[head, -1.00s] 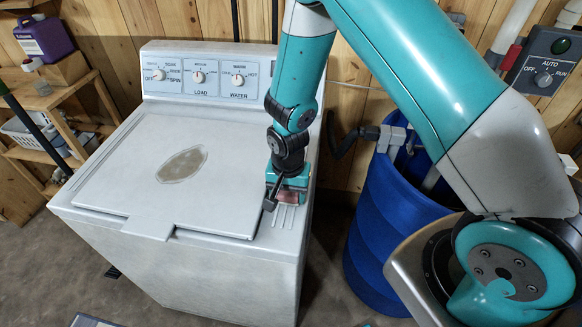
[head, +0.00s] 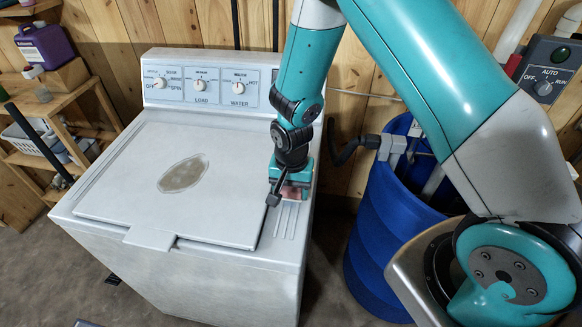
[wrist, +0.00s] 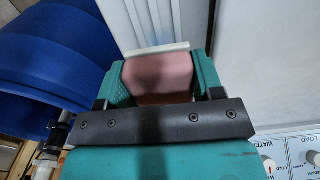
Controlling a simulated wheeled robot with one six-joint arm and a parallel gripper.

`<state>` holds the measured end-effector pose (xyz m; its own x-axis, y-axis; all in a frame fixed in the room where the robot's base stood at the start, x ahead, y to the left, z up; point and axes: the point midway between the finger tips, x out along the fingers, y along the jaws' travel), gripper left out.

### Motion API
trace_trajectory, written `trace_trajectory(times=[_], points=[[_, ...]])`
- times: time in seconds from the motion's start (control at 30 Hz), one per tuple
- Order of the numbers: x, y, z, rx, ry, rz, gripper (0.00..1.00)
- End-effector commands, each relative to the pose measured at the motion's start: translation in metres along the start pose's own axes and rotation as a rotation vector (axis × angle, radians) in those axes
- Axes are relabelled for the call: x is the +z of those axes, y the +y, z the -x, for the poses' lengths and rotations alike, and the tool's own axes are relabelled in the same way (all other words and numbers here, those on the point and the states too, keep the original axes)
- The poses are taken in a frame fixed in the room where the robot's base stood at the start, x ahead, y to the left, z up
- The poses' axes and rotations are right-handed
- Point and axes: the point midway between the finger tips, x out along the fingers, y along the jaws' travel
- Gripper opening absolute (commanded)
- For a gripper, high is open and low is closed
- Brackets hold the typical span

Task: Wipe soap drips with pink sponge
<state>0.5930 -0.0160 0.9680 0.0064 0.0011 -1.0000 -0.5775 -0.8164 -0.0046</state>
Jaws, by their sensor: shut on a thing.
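My gripper (head: 291,190) is shut on a pink sponge (wrist: 158,78), which sits between its teal fingers in the wrist view. In the head view the sponge (head: 292,191) is partly hidden by the gripper. It is over the right strip of the white washer top (head: 255,257), behind the visible ends of several pale grooves (head: 291,220). I cannot tell whether it touches the surface. A pale bar (wrist: 157,50) lies across the sponge's far edge in the wrist view. A tan oval patch (head: 183,173) marks the lid.
The control panel (head: 205,80) with knobs rises behind the lid. A blue barrel (head: 385,240) stands close on the right, with a grey clamp and black handle at its rim. A wooden shelf (head: 80,125) with a purple jug (head: 45,45) is at left. The lid is clear.

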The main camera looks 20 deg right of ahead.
Motion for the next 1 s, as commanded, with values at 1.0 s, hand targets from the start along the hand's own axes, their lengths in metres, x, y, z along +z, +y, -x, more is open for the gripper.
trace_trajectory(times=[1.0], points=[[-0.001,0.003,0.055,0.004,-0.003,-0.006,0.31]])
